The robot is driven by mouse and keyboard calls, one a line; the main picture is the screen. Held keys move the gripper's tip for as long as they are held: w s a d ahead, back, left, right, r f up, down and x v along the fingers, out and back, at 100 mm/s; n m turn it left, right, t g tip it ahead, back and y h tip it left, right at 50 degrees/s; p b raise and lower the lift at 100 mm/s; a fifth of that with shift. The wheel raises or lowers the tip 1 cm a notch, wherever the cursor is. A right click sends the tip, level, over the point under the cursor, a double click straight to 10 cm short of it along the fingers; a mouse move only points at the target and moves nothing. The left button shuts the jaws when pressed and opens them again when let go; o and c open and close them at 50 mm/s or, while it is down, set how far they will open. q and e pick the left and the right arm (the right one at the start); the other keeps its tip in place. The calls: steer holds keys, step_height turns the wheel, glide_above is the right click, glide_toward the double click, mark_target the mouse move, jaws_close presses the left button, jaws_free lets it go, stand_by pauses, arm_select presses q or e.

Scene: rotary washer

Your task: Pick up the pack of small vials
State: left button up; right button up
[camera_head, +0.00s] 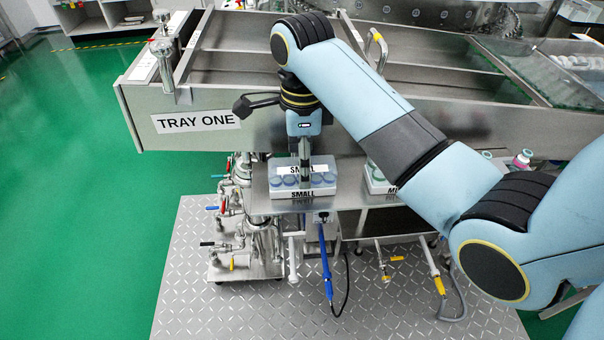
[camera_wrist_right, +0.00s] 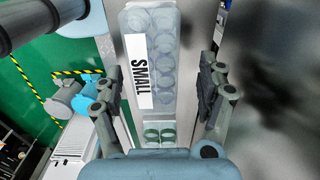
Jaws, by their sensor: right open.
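The pack of small vials (camera_head: 289,189) is a clear pack with blue-tinted round vials and a white "SMALL" label. It sits on the metal shelf below the tray front. In the right wrist view the pack (camera_wrist_right: 165,65) lies lengthwise, its label on the left side. My right gripper (camera_head: 304,172) points down over the pack. In the wrist view the fingers of the right gripper (camera_wrist_right: 162,92) are apart, one on each side of the pack, with gaps visible. I cannot tell how far the fingertips reach below its top. My left gripper is not in view.
A second pack marked "M..." (camera_head: 378,178) stands to the right, partly hidden by my right arm. The "TRAY ONE" metal tray (camera_head: 262,133) rises just behind the shelf (camera_head: 262,206). Pipes and valves (camera_head: 243,215) stand left. Small bottles (camera_head: 522,160) are farther right.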

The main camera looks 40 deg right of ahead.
steer(key=f, duration=0.3)
steer(key=shift+s+a+f+p, duration=0.25)
steer(key=shift+s+f+p, duration=0.05)
steer(key=shift+f+p, duration=0.1)
steer(key=shift+f, duration=0.3)
steer(key=c, duration=1.3)
steer(key=shift+c, duration=0.2)
steer(key=shift+w+r, duration=0.1)
steer(key=shift+r, duration=0.1)
